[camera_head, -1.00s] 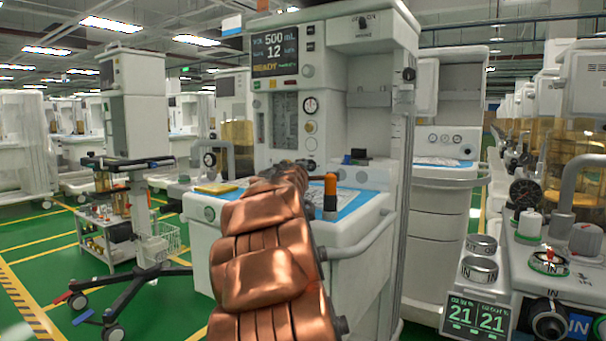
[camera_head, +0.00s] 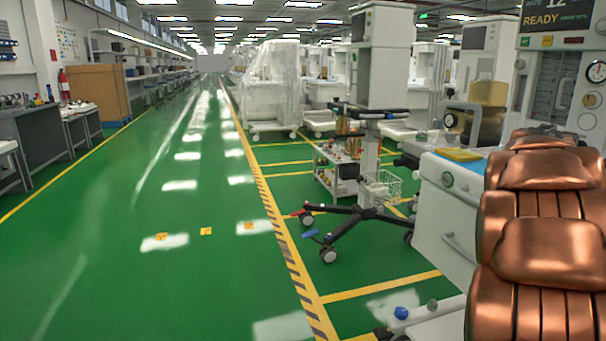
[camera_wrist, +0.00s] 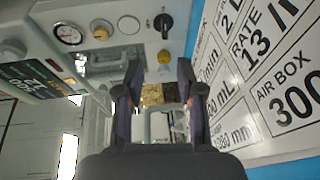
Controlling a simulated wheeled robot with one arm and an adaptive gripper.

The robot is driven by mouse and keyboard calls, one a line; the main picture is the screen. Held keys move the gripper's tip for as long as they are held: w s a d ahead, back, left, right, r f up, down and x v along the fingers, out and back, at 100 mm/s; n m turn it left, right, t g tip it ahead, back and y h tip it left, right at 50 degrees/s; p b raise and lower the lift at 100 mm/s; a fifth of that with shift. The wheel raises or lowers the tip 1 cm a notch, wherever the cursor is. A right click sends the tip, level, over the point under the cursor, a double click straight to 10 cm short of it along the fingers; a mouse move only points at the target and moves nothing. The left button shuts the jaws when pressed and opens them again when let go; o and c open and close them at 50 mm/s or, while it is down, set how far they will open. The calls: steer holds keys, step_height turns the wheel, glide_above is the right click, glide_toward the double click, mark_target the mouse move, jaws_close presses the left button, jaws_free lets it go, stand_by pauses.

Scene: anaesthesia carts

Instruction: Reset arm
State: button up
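My gripper (camera_wrist: 158,82) shows in the wrist view with its two dark fingers apart and nothing between them. Beyond the fingers is a machine panel with a round gauge (camera_wrist: 69,34), a black knob (camera_wrist: 163,22) and a large printed placard (camera_wrist: 262,75). In the head view my copper-coloured arm (camera_head: 545,225) fills the lower right, in front of a white anaesthesia cart (camera_head: 445,215). The gripper itself is not visible in the head view.
A wheeled stand (camera_head: 365,215) with a small trolley (camera_head: 336,172) stands left of the cart. The green aisle (camera_head: 170,220) at left is clear, edged by yellow lines. Benches (camera_head: 40,145) and a brown cabinet (camera_head: 97,93) line the left wall.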

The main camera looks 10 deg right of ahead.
steer(key=s+a+r+m+g+y+p, duration=0.25)
steer(key=s+a+y+p, duration=0.25)
steer(key=a+p, duration=0.9)
steer(key=s+a+r+m+g+y+p, duration=0.1)
steer(key=s+a+m+g+y+p, duration=0.25)
steer(key=a+p, duration=1)
steer(key=s+a+r+g+y+p, duration=0.1)
steer(key=s+a+y+p, duration=0.2)
steer(key=s+a, duration=0.6)
steer(key=s+a+r+n+g+y+p, duration=0.1)
steer(key=s+a+y+p, duration=0.3)
steer(key=a, duration=1.3)
steer(key=s+p, duration=0.4)
steer(key=s, duration=0.1)
steer(key=shift+s+r+n, duration=0.25)
steer(key=shift+r+n, duration=0.05)
steer(key=shift+r, duration=0.05)
steer(key=shift+d, duration=0.15)
